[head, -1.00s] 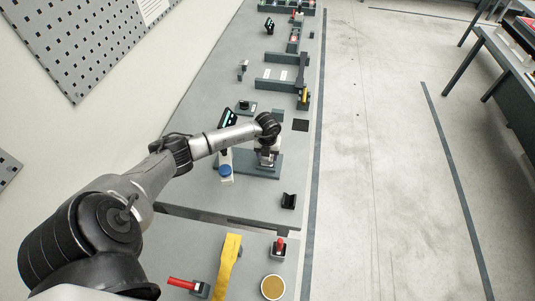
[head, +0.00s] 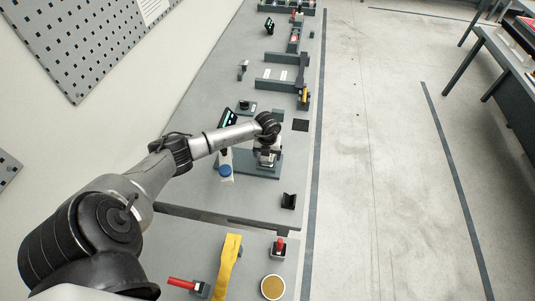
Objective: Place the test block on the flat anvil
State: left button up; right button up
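My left arm reaches in from the left, and its gripper (head: 267,158) points down over a dark grey base plate (head: 262,172) on the bench. The gripper is small here, and I cannot tell whether its fingers are open or shut. I cannot make out the test block or the flat anvil; they may be hidden at or under the gripper. A white device with a blue round top (head: 225,170) stands just left of the gripper. My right gripper is not in view.
A dark V-shaped block (head: 288,201) stands near the bench's right edge. A black square pad (head: 300,125) lies beyond the gripper. A small screen (head: 228,117) stands behind the arm. Red-handled tools, a yellow piece (head: 229,262) and a round tan disc (head: 272,287) are in front.

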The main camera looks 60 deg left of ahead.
pick_arm(q)
notch_tip(320, 180, up, 12)
dwell(0.5)
